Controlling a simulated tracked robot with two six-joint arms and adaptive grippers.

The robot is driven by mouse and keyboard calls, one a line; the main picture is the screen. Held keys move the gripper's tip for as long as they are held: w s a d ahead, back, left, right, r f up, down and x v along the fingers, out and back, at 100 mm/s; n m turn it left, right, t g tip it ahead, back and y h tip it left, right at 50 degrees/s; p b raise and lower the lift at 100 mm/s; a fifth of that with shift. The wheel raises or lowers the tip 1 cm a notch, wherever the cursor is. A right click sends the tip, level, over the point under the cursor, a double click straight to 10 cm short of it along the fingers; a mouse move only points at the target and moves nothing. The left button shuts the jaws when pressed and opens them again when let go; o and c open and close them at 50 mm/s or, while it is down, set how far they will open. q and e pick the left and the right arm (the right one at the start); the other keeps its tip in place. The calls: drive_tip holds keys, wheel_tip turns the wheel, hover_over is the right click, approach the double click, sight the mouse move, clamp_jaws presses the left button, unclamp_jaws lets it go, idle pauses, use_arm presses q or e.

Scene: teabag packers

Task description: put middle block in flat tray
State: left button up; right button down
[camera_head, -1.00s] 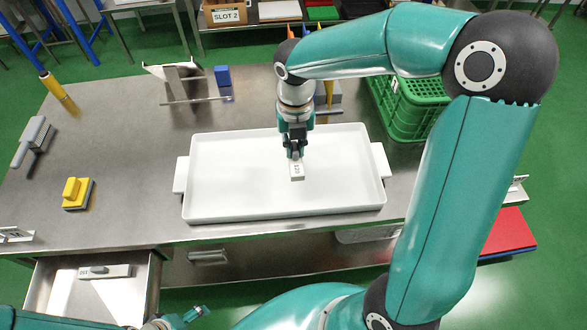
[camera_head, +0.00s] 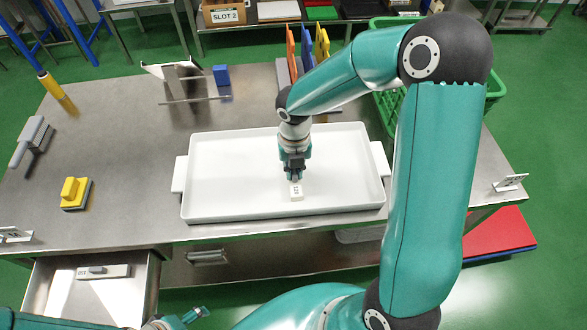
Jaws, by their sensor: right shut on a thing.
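A small white block (camera_head: 296,192) with dark lettering is at the fingertips of my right gripper (camera_head: 293,178), which is shut on it. It is inside the outline of the flat white tray (camera_head: 230,208), right of its middle and toward its near side. I cannot tell if the block touches the tray floor. The rest of the tray looks empty; my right gripper and wrist hide part of it. My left gripper (camera_head: 196,314) shows only partly at the bottom left, empty-looking, away from the tray; its jaws are unclear.
A yellow-handled block (camera_head: 71,188) and a grey tool (camera_head: 32,141) lie on the left of the steel table (camera_head: 120,150). A metal stand (camera_head: 186,85) and blue block (camera_head: 221,75) are behind. A green crate (camera_head: 492,90) stands back right, partly behind my arm. An open drawer (camera_head: 85,292) is front left.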

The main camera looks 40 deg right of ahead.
sight(294, 170)
drive_tip(key=shift+f, duration=0.15)
drive_tip(key=c, duration=1.2)
unclamp_jaws()
wheel_tip(294, 170, up, 12)
drive_tip(key=shift+r+p, duration=0.2)
drive_tip(key=shift+p, duration=0.1)
